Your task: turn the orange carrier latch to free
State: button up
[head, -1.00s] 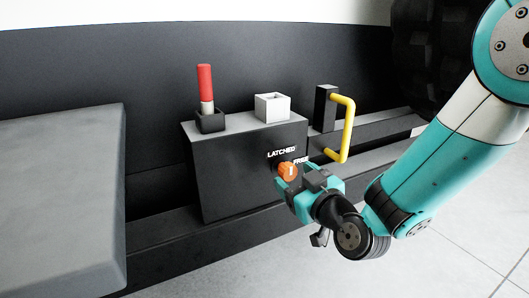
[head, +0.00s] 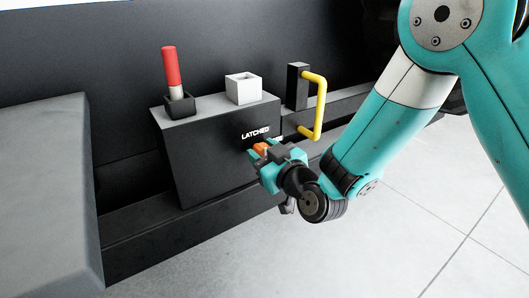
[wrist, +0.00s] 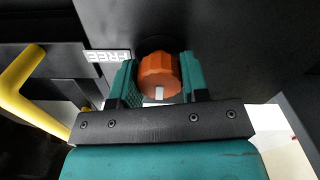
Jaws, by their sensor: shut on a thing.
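The orange carrier latch (head: 261,147) is a ribbed round knob on the front of a dark box, beneath the white word LATCHED (head: 256,133). My gripper (head: 264,154) is shut on it, and covers much of it in the head view. In the wrist view the knob (wrist: 159,68) sits between my two teal fingers (wrist: 158,78), touched on both sides. Its white mark (wrist: 159,93) faces the lower edge of that picture. The word FREE (wrist: 107,56) shows left of the knob there; in the head view it is mostly hidden.
A yellow handle (head: 321,105) stands out just right of the box; it also shows at left in the wrist view (wrist: 22,88). A grey block (head: 45,190) fills the left.

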jog(key=shift+m, duration=0.3)
jog(key=m, duration=0.3)
jog(key=shift+m, duration=0.3)
jog(key=m, duration=0.4)
jog(key=shift+m, duration=0.3)
jog(key=m, duration=0.4)
jog(key=shift+d+p, duration=0.1)
jog(key=shift+p, duration=0.3)
jog(key=m, duration=0.5)
jog(key=shift+w, duration=0.1)
jog(key=o, duration=0.9)
jog(key=shift+f, duration=0.1)
